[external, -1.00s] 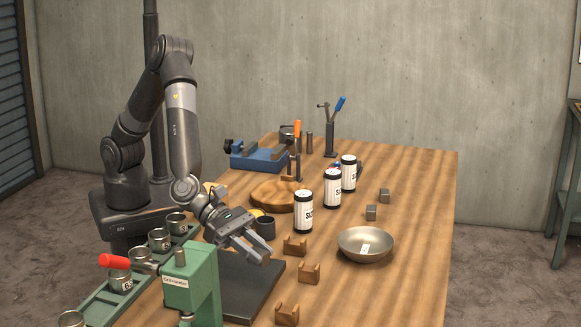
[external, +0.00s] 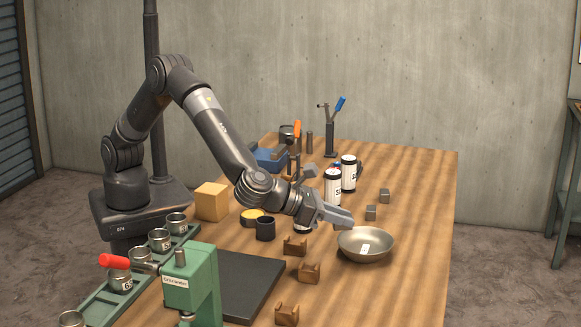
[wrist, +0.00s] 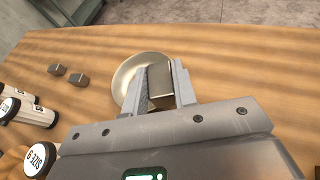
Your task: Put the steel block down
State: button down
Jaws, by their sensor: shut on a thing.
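A grey steel block (wrist: 160,82) is gripped between the two fingers of my gripper (external: 340,216) in the wrist view. The gripper is above the table at the left rim of a shallow metal bowl (external: 366,248), which has a small white label inside. In the wrist view the bowl (wrist: 127,78) shows behind the fingers and block, partly hidden by them. Two other grey blocks, one nearer (external: 371,212) and one farther (external: 384,195), stand on the table beyond the bowl.
White labelled canisters (external: 333,188) stand behind my gripper; one is mostly hidden by it. Several notched brown wooden blocks (external: 309,273) line the table left of the bowl. A dark mat (external: 250,285) and a green press (external: 190,282) are at front left. The table right of the bowl is clear.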

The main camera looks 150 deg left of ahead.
jog(key=a+f, duration=0.1)
jog(key=a, duration=0.1)
jog(key=a+f, duration=0.1)
jog(key=a, duration=0.1)
jog(key=a+f, duration=0.2)
jog(key=a, duration=0.1)
jog(key=shift+w+f, duration=0.1)
jog(key=shift+w, duration=0.05)
jog(key=shift+f, duration=2)
jog(key=shift+f, duration=0.1)
jog(key=shift+f, duration=0.25)
jog(key=c, duration=1.5)
grip_release()
jog(key=shift+o, duration=0.2)
